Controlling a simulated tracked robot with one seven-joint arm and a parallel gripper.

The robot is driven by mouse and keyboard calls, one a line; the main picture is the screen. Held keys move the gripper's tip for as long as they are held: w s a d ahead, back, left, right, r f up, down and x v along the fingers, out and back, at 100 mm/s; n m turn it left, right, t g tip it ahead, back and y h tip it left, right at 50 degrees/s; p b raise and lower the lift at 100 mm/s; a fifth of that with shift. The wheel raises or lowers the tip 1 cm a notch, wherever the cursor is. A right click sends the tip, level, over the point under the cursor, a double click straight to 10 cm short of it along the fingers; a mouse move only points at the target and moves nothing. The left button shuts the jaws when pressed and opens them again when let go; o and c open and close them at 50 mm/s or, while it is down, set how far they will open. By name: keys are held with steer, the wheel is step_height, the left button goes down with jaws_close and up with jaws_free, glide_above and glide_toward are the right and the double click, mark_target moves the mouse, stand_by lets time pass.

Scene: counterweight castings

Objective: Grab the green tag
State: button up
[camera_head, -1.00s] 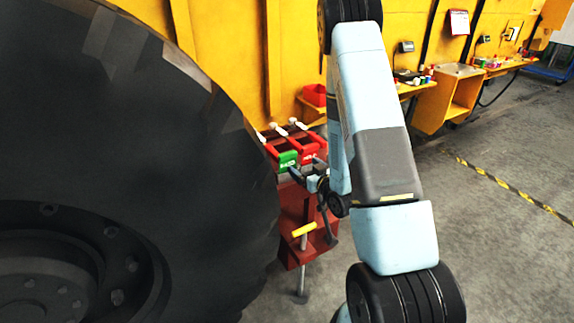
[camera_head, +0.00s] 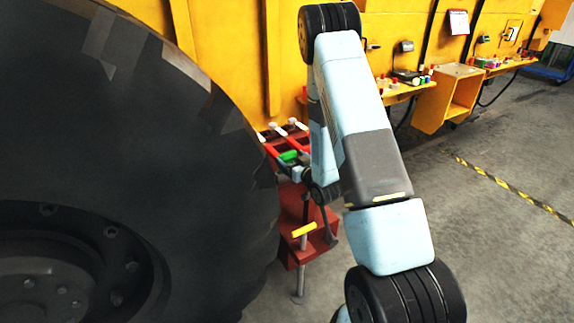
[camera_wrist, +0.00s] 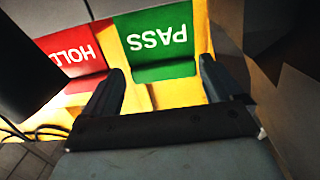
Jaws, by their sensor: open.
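The green tag (camera_wrist: 157,42) is marked PASS, upside down in the wrist view, and sits near the middle top on a yellow surface. In the head view a small part of the green tag (camera_head: 289,156) shows beyond my wrist. My gripper (camera_wrist: 160,82) is open, its two dark fingers either side of the tag's near end. I cannot tell whether the fingers touch it. In the head view my gripper (camera_head: 287,166) is partly hidden and small.
A red tag (camera_wrist: 68,52) marked HOLD lies just left of the green one. A huge black tyre (camera_head: 130,150) fills the left of the head view, close to my gripper. A red stand (camera_head: 305,238) with a yellow-handled clamp (camera_head: 304,230) is below. Open floor lies right.

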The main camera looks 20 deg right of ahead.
steer(key=shift+x, duration=2.4)
steer(key=shift+a+f, duration=0.1)
steer(key=shift+f, duration=0.05)
steer(key=c, duration=0.7)
steer(key=shift+c, duration=0.2)
